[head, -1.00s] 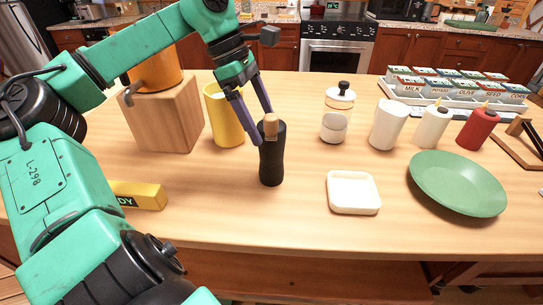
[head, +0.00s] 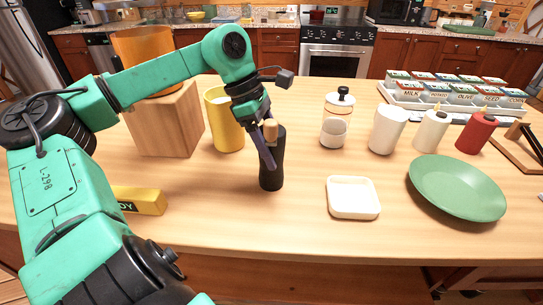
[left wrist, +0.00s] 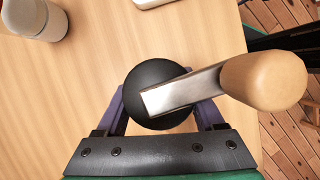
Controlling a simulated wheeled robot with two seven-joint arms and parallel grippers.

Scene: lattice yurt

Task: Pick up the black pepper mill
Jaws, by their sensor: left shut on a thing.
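The black pepper mill (head: 273,172) stands upright on the wooden table in the head view, with a light wooden knob on top. In the left wrist view the mill's round black top (left wrist: 150,82) sits between the two purple fingers, and its metal crank with the wooden knob (left wrist: 264,80) reaches to the right. My left gripper (head: 270,158) is shut on the mill's upper body; one finger shows across its front in the head view. The mill's lower part is hidden in the left wrist view. My right gripper is in neither view.
A yellow cup (head: 224,122) and a wooden block (head: 168,122) stand left of the mill. A square white dish (head: 353,198), a glass jar (head: 336,122), a white cup (head: 387,130), sauce bottles and a green plate (head: 456,187) are to the right. A yellow box (head: 146,200) lies at front left.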

